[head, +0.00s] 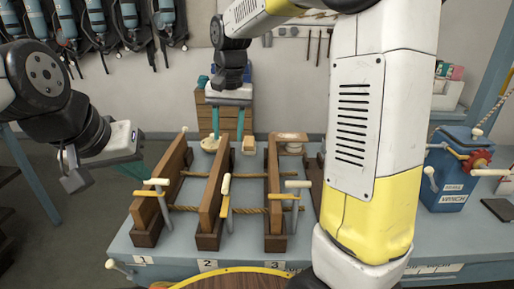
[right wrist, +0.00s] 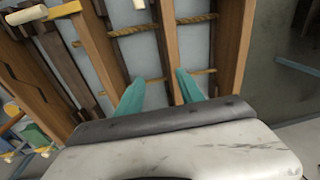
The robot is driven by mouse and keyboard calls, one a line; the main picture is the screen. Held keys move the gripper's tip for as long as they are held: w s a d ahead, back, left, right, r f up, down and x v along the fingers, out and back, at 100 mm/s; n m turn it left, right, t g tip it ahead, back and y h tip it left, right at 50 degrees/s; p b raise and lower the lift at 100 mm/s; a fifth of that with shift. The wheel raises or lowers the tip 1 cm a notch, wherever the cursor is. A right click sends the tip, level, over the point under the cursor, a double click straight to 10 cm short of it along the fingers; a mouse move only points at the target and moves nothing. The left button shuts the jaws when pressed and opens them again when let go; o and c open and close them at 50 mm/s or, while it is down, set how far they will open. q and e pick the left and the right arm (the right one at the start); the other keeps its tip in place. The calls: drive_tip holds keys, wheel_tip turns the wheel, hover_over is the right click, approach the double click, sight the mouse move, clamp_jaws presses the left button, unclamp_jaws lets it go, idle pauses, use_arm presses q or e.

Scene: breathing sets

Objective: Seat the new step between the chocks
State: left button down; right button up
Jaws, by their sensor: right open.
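Three long wooden boards stand on edge in dark wooden holders on the bench in the head view: left (head: 160,190), middle (head: 214,190) and right (head: 273,185). I cannot tell which is the new step. Two tan ropes (head: 247,211) run across between them. My right gripper (head: 228,122) is over the far end of the middle board, teal fingers pointing down. In the right wrist view its fingers (right wrist: 158,90) are apart, with a wooden board (right wrist: 170,45) showing between them; contact is unclear. My left gripper (head: 132,172) hangs left of the bench; its finger gap is unclear.
Clamps with cream handles (head: 296,184) stand at the boards' near ends. A blue winch box (head: 449,170) with a red wheel is at right. A round-topped wooden piece (head: 291,138) sits behind the right board. My right arm hides part of the bench.

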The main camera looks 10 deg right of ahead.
drive_tip(key=s+d+r+n+t, duration=0.1)
drive_tip(key=s+d+t, duration=0.1)
drive_tip(key=s+d, duration=0.3)
drive_tip(key=s+d+r+n+t+y, duration=0.1)
drive_tip(key=s+d+t, duration=0.2)
drive_tip(key=s, duration=1.1)
drive_tip(key=shift+d+r, duration=0.15)
drive_tip(key=shift+d, duration=1.05)
